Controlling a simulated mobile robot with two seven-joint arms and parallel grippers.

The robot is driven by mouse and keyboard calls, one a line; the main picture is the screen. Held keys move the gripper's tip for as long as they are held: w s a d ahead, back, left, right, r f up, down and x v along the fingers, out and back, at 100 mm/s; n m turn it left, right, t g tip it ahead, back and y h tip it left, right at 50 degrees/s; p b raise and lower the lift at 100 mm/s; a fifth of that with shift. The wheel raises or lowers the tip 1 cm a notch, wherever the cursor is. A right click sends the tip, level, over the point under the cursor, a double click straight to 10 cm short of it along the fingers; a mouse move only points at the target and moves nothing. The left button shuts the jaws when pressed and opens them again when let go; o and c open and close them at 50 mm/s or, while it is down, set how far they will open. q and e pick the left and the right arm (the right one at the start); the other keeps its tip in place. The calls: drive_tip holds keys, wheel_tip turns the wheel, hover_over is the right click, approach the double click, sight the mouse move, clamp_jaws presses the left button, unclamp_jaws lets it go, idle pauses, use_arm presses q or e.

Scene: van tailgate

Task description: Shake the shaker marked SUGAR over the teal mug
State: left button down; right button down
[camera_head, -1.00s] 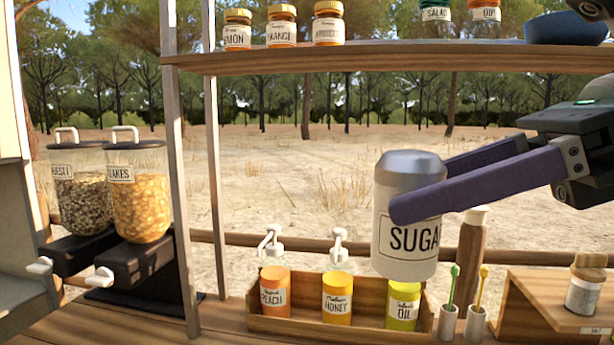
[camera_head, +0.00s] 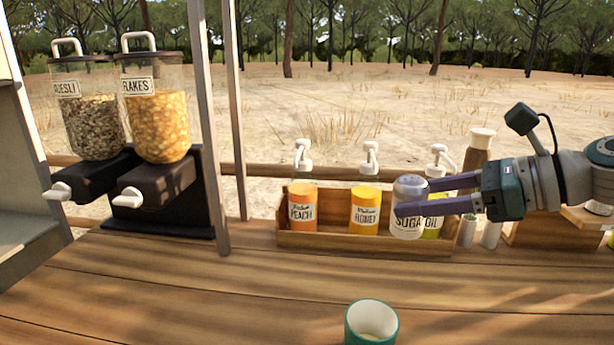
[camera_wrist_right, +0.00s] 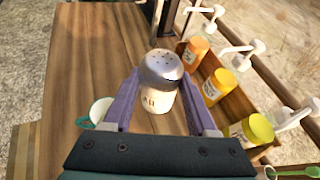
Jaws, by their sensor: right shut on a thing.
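The SUGAR shaker (camera_head: 408,207) is white with a grey perforated cap. My right gripper (camera_head: 425,197) is shut on it and holds it upright, in front of the wooden bottle box in the head view. The shaker also shows between the purple fingers in the right wrist view (camera_wrist_right: 160,82), cap toward the camera. The teal mug (camera_head: 371,325) stands on the counter at the bottom edge of the head view, cut off below, with something pale inside. It is nearer and a little left of the shaker. It partly shows in the right wrist view (camera_wrist_right: 97,113). My left gripper is out of view.
A wooden box (camera_head: 330,242) holds PEACH (camera_head: 302,212), HONEY (camera_head: 365,210) and OIL (camera_head: 434,226) pump bottles behind the shaker. MUESLI (camera_head: 96,125) and FLAKES (camera_head: 160,125) dispensers stand at the left beside a post (camera_head: 208,130). The counter (camera_head: 230,290) around the mug is clear.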

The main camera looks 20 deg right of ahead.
drive_tip(key=s+a+f+n+t+h+b, duration=0.3)
drive_tip(key=a+f+n+t+h+b, duration=0.2)
drive_tip(key=n+b, duration=1)
wheel_tip(320, 180, down, 2)
drive_tip(key=n+t, duration=0.2)
drive_tip(key=t, duration=0.1)
drive_tip(key=shift+a+h, duration=0.3)
drive_tip(key=shift+a, duration=0.1)
wheel_tip(320, 180, up, 5)
drive_tip(key=p, duration=0.6)
drive_tip(key=shift+r, duration=0.15)
drive_tip(key=shift+f, duration=0.2)
